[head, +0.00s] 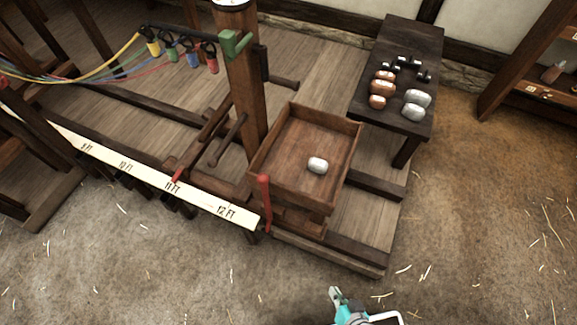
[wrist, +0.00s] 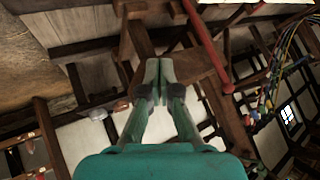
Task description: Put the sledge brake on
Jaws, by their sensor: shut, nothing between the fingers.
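A red lever (head: 265,203), which looks like the sledge brake, stands nearly upright at the near left corner of the wooden sledge tray (head: 257,165). The far end of the white measuring board is beside it. In the wrist view a long red bar (wrist: 205,48), apparently the same lever, runs diagonally, right of my fingertips and apart from them. My gripper (head: 335,293) is at the bottom of the head view, in front of the sledge and to the right of the lever. Its green fingers are together and empty in the wrist view (wrist: 158,68).
A pale weight (head: 317,165) lies in the tray. A dark table (head: 407,35) with several weights stands behind right. A wooden post (head: 246,85) with a green block (head: 235,43) rises behind the tray. The straw-strewn floor (head: 460,265) at right is clear.

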